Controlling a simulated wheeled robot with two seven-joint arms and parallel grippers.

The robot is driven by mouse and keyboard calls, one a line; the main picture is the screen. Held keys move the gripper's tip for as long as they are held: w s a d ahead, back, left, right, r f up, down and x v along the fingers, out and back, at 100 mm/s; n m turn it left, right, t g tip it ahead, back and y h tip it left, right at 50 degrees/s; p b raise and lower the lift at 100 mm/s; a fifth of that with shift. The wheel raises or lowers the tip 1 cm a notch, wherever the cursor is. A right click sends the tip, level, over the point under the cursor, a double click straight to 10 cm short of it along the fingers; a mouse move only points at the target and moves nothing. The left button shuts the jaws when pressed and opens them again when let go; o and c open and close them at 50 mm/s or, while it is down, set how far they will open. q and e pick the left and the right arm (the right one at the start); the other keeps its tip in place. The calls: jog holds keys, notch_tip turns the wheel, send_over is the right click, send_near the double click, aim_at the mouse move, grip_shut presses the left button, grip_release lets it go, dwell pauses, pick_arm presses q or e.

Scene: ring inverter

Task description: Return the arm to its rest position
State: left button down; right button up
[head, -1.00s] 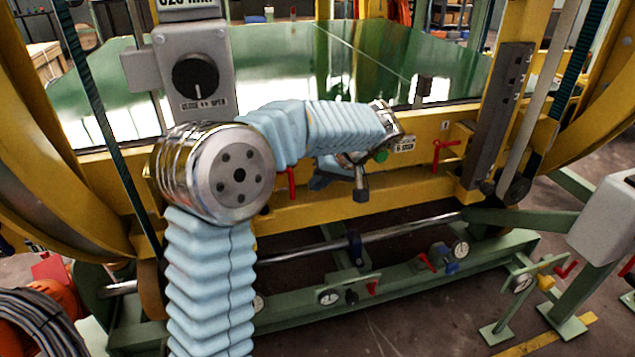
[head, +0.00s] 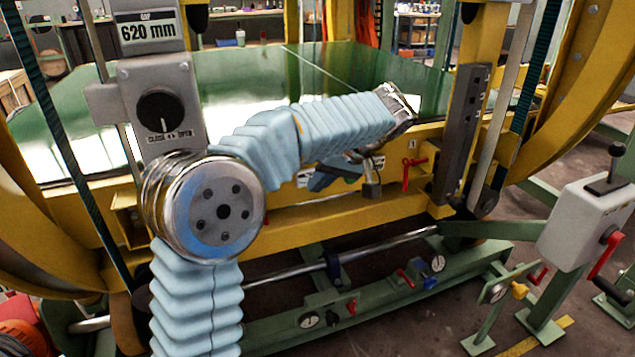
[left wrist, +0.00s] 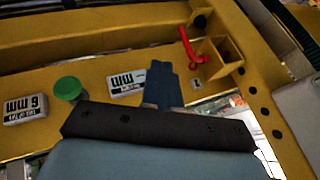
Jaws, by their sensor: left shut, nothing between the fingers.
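My left arm comes up from the lower left in pale blue sleeves, bends at a round metal elbow and reaches right to a metal wrist across the front of the machine. My left gripper (head: 320,182) is a small dark blue part below the wrist, partly hidden by the forearm. In the left wrist view, the blue fingers (left wrist: 159,66) lie together with nothing between them. They show in front of the yellow beam (left wrist: 110,75); I cannot tell the gap to it. My right gripper is not in view.
A green glossy table (head: 330,65) lies behind the beam. A grey knob box (head: 163,110) stands close to my elbow. Red handles (head: 413,172) stick out from the frame. A lever box (head: 590,220) stands at right. The left wrist view shows a green button (left wrist: 68,88).

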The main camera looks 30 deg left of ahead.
pick_arm(q)
jog(key=shift+f, duration=0.1)
jog(key=s+d+f+m+h, duration=0.1)
jog(key=d+f+m+h, duration=0.3)
jog(key=f, duration=1.1)
jog(key=s+d+f+m+h, duration=0.1)
jog(key=d+f+m+h, duration=0.35)
jog(key=f, duration=1.05)
jog(key=s+d+f+h, duration=0.1)
jog(key=s+d+f, duration=0.2)
jog(key=s+f, duration=0.3)
jog(key=s+d+f+n+h, duration=0.1)
jog(key=s+d+f, duration=0.2)
jog(key=s+f, duration=0.3)
jog(key=s+d+f+h, duration=0.1)
jog(key=s+d+f, duration=0.2)
jog(key=s+f, duration=0.3)
jog(key=shift+s+d+t, duration=0.15)
jog(key=shift+d+t, duration=0.15)
jog(key=shift+d, duration=0.05)
jog(key=shift+a, duration=0.1)
